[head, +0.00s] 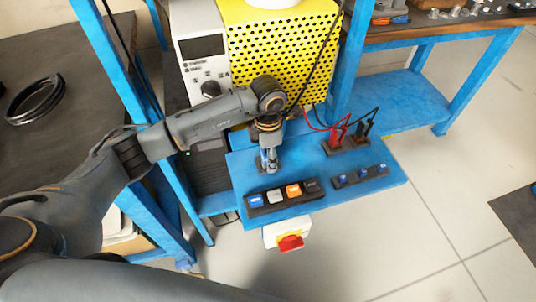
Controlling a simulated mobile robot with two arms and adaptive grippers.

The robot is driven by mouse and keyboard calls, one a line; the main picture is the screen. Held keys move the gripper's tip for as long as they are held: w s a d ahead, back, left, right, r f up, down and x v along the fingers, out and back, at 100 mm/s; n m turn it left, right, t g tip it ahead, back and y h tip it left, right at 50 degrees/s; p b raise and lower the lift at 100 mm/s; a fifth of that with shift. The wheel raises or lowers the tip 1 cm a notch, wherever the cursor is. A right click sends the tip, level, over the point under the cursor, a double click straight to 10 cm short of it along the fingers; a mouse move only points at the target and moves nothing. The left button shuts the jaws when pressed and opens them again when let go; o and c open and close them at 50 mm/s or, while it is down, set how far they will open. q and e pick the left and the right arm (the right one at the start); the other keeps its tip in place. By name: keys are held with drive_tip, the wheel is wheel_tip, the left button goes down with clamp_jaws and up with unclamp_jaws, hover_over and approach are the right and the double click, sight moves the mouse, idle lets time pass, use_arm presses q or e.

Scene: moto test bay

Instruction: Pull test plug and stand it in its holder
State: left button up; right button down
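A blue test panel (222,167) stands in the middle of the head view. My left arm comes in from the left, and its gripper (268,163) points down over the back left of the panel. Red plugs (337,136) and black plugs (365,129) with cables stand upright in brown blocks at the panel's back right. I cannot tell which thing is the test plug or its holder. My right gripper is not in view.
A button strip (285,196) and a row of blue switches (360,176) lie along the panel's front. A red rotary switch (290,242) hangs below. A yellow perforated housing (285,50) and blue posts (349,60) stand behind. Open floor (430,220) lies right.

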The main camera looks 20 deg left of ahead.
use_arm(q)
drive_tip(key=shift+r, duration=0.1)
wheel_tip(320, 180, up, 12)
idle(0.5)
drive_tip(key=shift+s, duration=0.1)
